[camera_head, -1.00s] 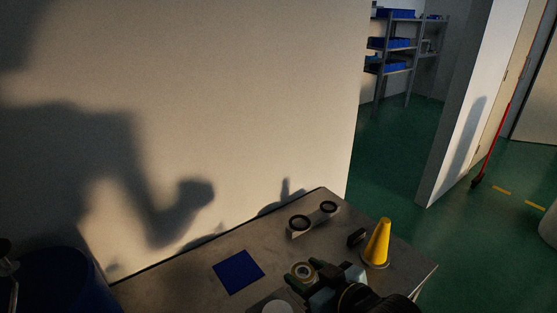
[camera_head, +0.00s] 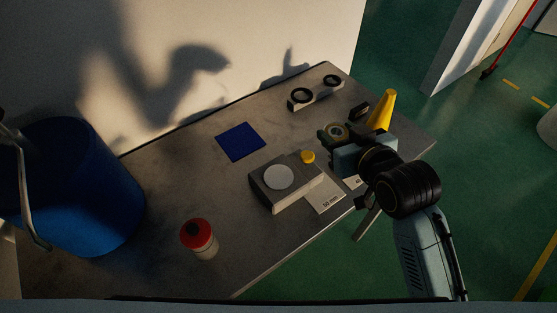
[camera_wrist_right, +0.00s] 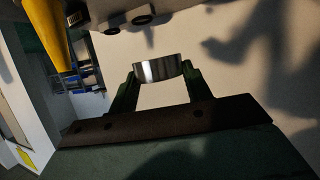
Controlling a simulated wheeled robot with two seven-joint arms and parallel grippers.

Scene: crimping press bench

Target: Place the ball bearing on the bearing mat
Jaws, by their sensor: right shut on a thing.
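The ball bearing (camera_head: 336,131) is a metal ring held in my right gripper (camera_head: 338,135). The right wrist view shows its shiny rim (camera_wrist_right: 158,70) between the two fingertips, with the gripper shut on it. The bearing mat (camera_head: 240,142) is a flat dark blue square on the bench, bare on top. In the head view the bearing is right of the mat, apart from it and seemingly above the bench. My left gripper cannot be made out.
A blue drum (camera_head: 85,190) stands left.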

